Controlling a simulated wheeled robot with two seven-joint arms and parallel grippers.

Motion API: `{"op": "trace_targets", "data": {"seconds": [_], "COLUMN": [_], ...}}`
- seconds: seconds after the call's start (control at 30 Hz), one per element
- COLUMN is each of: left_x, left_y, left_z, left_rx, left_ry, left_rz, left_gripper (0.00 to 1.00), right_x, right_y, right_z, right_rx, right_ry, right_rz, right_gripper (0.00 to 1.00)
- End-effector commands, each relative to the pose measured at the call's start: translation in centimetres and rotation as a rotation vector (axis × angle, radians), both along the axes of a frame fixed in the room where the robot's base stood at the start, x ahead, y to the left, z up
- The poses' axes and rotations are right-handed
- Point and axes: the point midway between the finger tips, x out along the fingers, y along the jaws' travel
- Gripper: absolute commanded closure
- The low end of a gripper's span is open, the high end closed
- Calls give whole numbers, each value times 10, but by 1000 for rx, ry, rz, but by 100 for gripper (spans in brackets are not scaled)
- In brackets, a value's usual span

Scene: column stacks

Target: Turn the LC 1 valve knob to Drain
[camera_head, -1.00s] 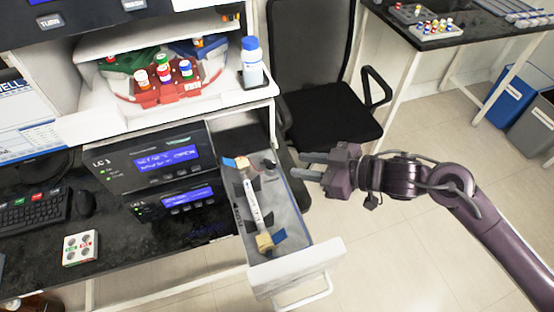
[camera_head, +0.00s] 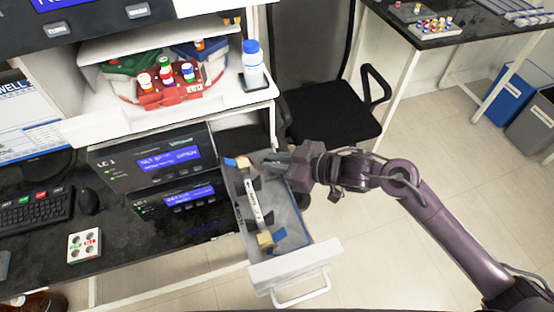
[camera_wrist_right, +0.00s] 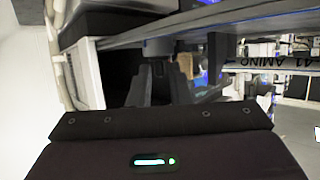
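The LC 1 unit (camera_head: 158,160) is a dark panel with a lit blue display, under the white shelf in the head view. A pulled-out drawer (camera_head: 283,222) beside it holds a white column (camera_head: 253,200) with tan end fittings. The small dark valve knob at the drawer's back is now largely covered by my right gripper (camera_head: 272,161). In the right wrist view a dark round part, likely the knob (camera_wrist_right: 158,47), sits just beyond the fingertips (camera_wrist_right: 160,72). The fingers look apart with a gap between them; contact cannot be told. The knob's pointer and the Drain mark are not readable. My left gripper is out of view.
A second dark unit (camera_head: 180,198) sits below LC 1. A white bottle (camera_head: 252,65) and a red vial rack (camera_head: 170,92) stand on the shelf above. A black chair (camera_head: 325,110) is behind my right arm. Open floor lies right of the drawer.

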Motion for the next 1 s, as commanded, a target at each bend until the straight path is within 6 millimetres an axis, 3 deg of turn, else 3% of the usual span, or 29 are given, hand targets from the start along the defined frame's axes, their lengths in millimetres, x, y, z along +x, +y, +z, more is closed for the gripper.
{"op": "trace_targets", "data": {"seconds": [0.13,0.57,0.77,1.0], "left_x": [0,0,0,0], "left_y": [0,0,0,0], "left_z": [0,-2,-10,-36], "left_rx": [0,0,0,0], "left_ry": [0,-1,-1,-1], "left_rz": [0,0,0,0], "left_gripper": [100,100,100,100], "right_x": [0,2,5,10], "right_y": [0,-1,-2,-3], "right_z": [0,0,-1,-4], "right_rx": [0,-1,-3,-2], "right_ry": [0,-2,-3,-6], "right_rz": [0,50,168,383], "right_gripper": [100,100,100,100]}}
